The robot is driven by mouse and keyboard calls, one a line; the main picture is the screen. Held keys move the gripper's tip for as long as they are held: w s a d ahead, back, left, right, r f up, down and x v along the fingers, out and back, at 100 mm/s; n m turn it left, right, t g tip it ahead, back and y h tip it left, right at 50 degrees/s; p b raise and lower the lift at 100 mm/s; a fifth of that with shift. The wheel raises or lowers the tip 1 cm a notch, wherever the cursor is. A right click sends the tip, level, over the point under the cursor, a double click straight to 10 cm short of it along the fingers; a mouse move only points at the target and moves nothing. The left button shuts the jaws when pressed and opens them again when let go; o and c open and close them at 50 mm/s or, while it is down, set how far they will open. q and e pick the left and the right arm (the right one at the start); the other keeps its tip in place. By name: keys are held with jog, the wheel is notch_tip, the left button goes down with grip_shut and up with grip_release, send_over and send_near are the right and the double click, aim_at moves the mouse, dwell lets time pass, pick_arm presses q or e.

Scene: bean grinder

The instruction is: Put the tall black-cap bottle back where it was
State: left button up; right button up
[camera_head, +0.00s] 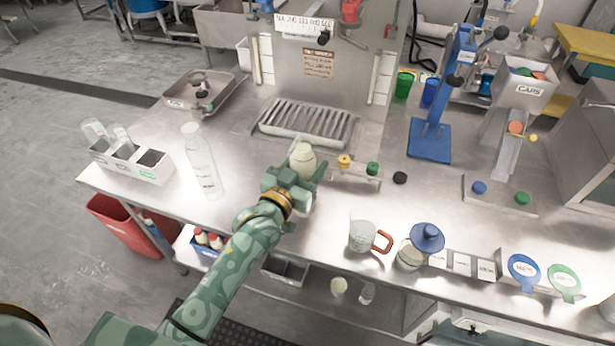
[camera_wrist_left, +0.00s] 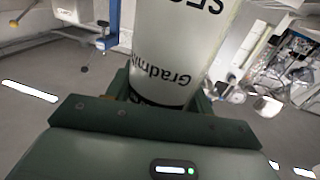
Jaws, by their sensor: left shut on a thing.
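My left gripper (camera_head: 299,178) is shut on a pale, translucent bottle (camera_head: 302,159) above the middle of the steel bench. In the left wrist view the bottle (camera_wrist_left: 187,45) fills the upper middle, with black lettering that reads upside down. A dark band shows at its lower end by the jaws, but I cannot tell whether it is a cap. The jaws hide part of the bottle, and I cannot tell whether it touches the bench. A tall clear bottle (camera_head: 202,160) with a whitish top stands to the left. My right gripper is not in view.
A white rack (camera_head: 132,163) with clear vessels stands at the left, and a metal tray (camera_head: 207,88) behind it. A drain grate (camera_head: 306,120) lies behind the gripper. Coloured knobs (camera_head: 372,168) are to its right. A glass mug (camera_head: 362,236) and a blue-lidded jar (camera_head: 411,254) stand at front right.

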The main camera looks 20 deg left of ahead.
pick_arm(q)
jog(key=shift+w+f+b, duration=0.15)
jog(key=shift+f+b, duration=0.25)
jog(key=shift+f, duration=0.45)
jog(key=shift+w+f+b, duration=0.15)
jog(key=shift+f+b, duration=0.2)
jog(key=shift+f, duration=0.5)
jog(key=shift+f, duration=0.15)
jog(key=o, duration=1.5)
jog(key=p+v, duration=0.1)
jog(key=v, duration=1.1)
jog(key=shift+p, duration=0.4)
